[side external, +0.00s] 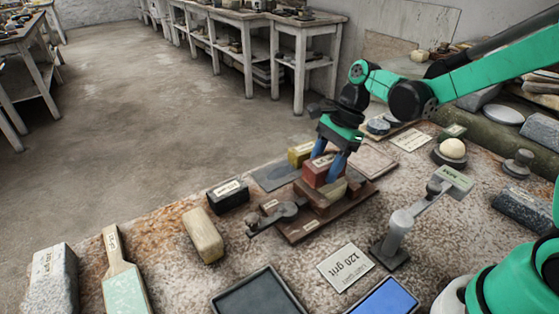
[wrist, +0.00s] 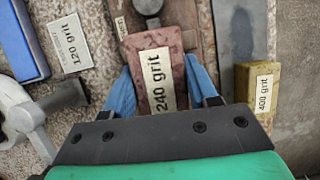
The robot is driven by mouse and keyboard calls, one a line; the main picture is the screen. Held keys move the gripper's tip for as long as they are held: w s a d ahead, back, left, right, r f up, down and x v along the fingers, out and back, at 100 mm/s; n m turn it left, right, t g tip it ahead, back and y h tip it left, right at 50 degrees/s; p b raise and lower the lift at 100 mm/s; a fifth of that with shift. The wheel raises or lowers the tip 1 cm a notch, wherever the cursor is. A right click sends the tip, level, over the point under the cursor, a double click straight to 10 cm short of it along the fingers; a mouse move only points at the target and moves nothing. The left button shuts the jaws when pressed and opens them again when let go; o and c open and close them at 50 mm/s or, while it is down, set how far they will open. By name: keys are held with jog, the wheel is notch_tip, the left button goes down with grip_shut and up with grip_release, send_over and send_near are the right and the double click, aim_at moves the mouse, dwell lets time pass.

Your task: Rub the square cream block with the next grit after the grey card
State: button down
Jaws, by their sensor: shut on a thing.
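My gripper (side external: 327,165) has its blue fingers shut on the sides of a red block (side external: 317,174). In the wrist view the red block (wrist: 150,58) bears a label reading 240 grit, between the fingers of my gripper (wrist: 161,86). I cannot tell whether the two touch. A pale card (side external: 345,266) on the table reads 120 grit; it also shows in the wrist view (wrist: 69,42).
A yellow block (side external: 299,154) labelled 400 grit (wrist: 266,90) stands behind the board. A black block (side external: 228,194) and a rounded tan block (side external: 203,236) lie to the left. Dark and blue trays (side external: 385,298) lie in front.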

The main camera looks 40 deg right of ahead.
jog(key=shift+w, duration=0.55)
jog(key=shift+f, duration=0.65)
jog(key=shift+a, duration=0.15)
jog(key=shift+a, duration=1)
jog(key=shift+d, duration=2.25)
jog(key=shift+a, duration=2.2)
jog(key=shift+d+f, duration=0.1)
jog(key=shift+d, duration=2.15)
